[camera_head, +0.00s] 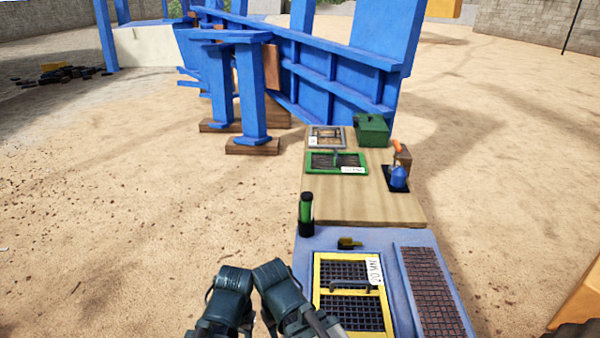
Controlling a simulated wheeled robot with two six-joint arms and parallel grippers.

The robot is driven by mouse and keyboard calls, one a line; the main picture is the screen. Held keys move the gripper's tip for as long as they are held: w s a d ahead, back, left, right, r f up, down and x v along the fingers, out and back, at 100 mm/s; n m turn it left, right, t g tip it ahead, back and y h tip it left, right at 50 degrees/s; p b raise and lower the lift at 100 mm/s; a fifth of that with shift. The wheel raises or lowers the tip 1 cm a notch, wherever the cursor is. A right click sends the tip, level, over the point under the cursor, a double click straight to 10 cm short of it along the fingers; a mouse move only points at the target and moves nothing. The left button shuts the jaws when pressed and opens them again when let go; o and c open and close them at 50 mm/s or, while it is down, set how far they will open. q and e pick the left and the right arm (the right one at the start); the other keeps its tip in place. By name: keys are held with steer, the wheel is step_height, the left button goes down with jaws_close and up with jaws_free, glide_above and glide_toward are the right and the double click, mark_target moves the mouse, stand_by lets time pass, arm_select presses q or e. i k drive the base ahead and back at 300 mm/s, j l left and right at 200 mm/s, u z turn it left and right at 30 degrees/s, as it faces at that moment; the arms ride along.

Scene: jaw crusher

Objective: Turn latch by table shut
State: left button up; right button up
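A small latch (349,243) with a yellowish handle and a dark base sits on the blue machine deck (318,238), close to the near edge of the wooden table (375,200). Just in front of it lies a yellow-framed mesh screen (321,285) with a dark handle and a white tag reading 20 MM. I cannot tell whether the latch overlaps the frame. Dark teal parts of my arms show at the bottom, left of the screen and apart from the latch. No gripper fingers show.
The table holds a green-framed screen (322,168), a grey-framed screen (312,137), a green box (371,130) and a blue oil can (398,178). A green-and-black cylinder (306,210) stands at the deck's left corner. Open sand lies left.

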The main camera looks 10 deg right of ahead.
mark_target(346, 241)
steer(key=l+z, duration=0.25)
steer(key=z, duration=0.2)
steer(key=k+l+z, duration=0.1)
steer(key=l+z, duration=0.3)
steer(key=i+z, duration=0.1)
steer(key=z, duration=0.4)
